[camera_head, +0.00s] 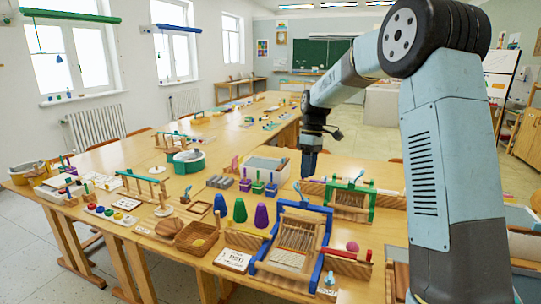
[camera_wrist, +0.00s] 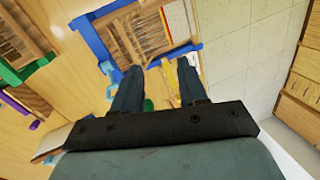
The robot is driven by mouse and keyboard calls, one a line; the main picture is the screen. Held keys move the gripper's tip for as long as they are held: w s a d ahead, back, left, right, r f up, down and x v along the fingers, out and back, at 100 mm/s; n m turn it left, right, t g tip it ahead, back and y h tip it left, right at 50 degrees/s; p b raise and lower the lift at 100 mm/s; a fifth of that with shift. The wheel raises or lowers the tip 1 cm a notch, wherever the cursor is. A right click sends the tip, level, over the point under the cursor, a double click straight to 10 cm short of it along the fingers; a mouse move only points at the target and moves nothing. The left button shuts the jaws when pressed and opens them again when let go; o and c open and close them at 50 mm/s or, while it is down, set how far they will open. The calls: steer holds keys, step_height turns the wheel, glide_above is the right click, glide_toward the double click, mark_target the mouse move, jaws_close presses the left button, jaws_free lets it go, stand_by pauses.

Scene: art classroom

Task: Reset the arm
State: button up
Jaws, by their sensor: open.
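My gripper (camera_head: 309,168) hangs pointing down above the wooden table in the head view, near the white tray and left of the green-framed loom. My arm comes in from the right and bends over at a high elbow. In the wrist view the two dark fingers of my gripper (camera_wrist: 159,78) stand apart with nothing held between them. Beyond the fingertips the blue-framed loom (camera_wrist: 92,38) shows on the table.
The table (camera_head: 140,160) is crowded. The blue-framed loom (camera_head: 325,228) stands in front, the green-framed loom (camera_head: 371,202) to its right. Coloured cones (camera_head: 239,210), a wicker basket (camera_head: 197,238) and a white tray (camera_head: 268,171) are close by. Open floor (camera_wrist: 245,60) shows beside the table.

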steer(key=s+d+r+m+t+h, duration=0.1)
steer(key=s+d+r+m+t, duration=0.15)
steer(key=s+r, duration=0.55)
steer(key=s+d+r+m+t, duration=0.2)
steer(key=s+d+r+m, duration=0.15)
steer(key=s, duration=0.75)
steer(key=s+d+f+m+t, duration=0.1)
steer(key=s+d+m+t, duration=0.1)
steer(key=s, duration=0.6)
steer(key=s+d+f+m+t, duration=0.1)
steer(key=s+m+t, duration=0.1)
steer(key=s, duration=0.7)
steer(key=shift+d+m, duration=0.4)
steer(key=shift+m, duration=0.5)
steer(key=shift+s, duration=0.1)
